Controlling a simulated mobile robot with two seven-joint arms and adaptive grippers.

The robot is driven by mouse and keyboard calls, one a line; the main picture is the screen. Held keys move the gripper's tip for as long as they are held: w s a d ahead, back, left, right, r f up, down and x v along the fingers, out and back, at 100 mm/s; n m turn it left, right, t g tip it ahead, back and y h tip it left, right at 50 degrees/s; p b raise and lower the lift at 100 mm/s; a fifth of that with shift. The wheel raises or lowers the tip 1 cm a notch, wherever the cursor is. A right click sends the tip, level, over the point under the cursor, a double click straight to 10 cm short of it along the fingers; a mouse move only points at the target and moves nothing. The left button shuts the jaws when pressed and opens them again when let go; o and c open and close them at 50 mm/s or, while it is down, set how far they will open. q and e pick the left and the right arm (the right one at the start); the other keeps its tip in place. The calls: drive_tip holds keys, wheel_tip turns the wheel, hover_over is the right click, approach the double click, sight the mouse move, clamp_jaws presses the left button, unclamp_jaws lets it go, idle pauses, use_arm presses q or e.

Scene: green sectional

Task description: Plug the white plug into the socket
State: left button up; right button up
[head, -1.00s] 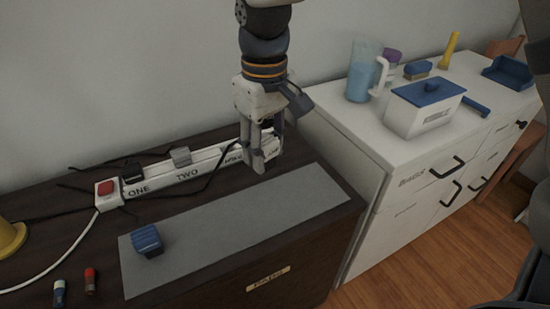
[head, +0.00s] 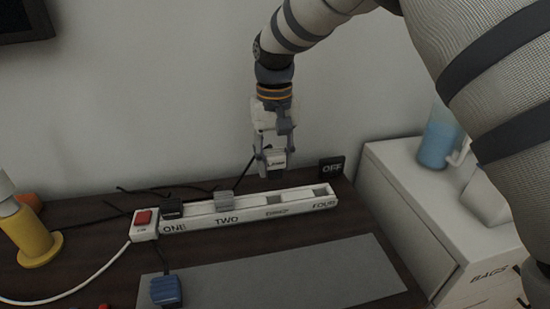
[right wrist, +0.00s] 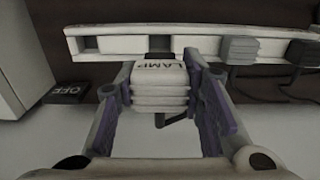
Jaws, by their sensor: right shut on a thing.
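My right gripper (head: 275,170) is shut on a white plug (head: 276,159) marked LAMP. It holds the plug above the back edge of the white socket strip (head: 247,214), near the spot marked THREE. The right wrist view shows the plug (right wrist: 160,85) upright between both fingers of the gripper (right wrist: 160,100), with the strip (right wrist: 200,48) beyond it. The openings at THREE (head: 274,199) and FOUR (head: 320,191) look empty. A black plug (head: 171,207) sits at ONE and a grey plug (head: 224,200) at TWO. My left gripper is not in view.
A red switch (head: 144,217) is at the strip's left end. A black OFF block (head: 331,168) stands behind its right end. A blue plug (head: 166,290) lies on the grey mat (head: 290,272). A yellow lamp base (head: 38,245) is left. Black cables run behind the strip.

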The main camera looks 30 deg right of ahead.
sight(274, 153)
drive_tip(key=shift+f, duration=2.8)
drive_tip(key=shift+f, duration=0.15)
drive_tip(key=shift+f, duration=0.3)
drive_tip(key=shift+f+b, duration=0.3)
drive_tip(key=shift+f, duration=0.95)
drive_tip(key=o, duration=1.2)
drive_tip(key=shift+r, duration=0.15)
wheel_tip(274, 153, up, 12)
drive_tip(key=shift+f, duration=0.1)
